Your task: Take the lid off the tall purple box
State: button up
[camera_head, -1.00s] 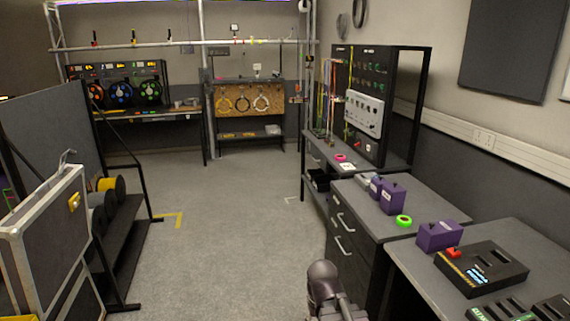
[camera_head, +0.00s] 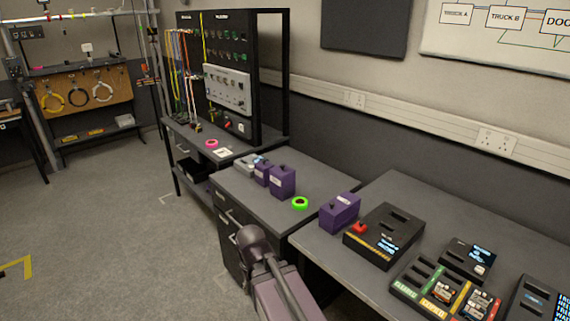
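Three purple boxes with dark knobs on top stand on the grey surfaces at the right. The tallest-looking purple box (camera_head: 283,182) is upright on the drawer cabinet, with its top closed. A smaller purple box (camera_head: 262,173) stands just behind it to the left. A wider, lower purple box (camera_head: 340,213) stands at the near left end of the right-hand table. Part of my arm shows at the bottom middle, in front of the drawer cabinet and apart from the boxes. My gripper's fingers are not in view.
A green tape ring (camera_head: 300,203) lies right of the tall box. A grey item (camera_head: 246,165) sits left of the boxes. The right-hand table (camera_head: 405,193) bears black devices, including one with a red part (camera_head: 384,236). A pegboard rack stands behind. Floor at left is clear.

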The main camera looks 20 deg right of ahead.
aim_at(283, 170)
jog(key=z, duration=0.3)
jog(key=i, duration=0.95)
jog(key=z, duration=0.3)
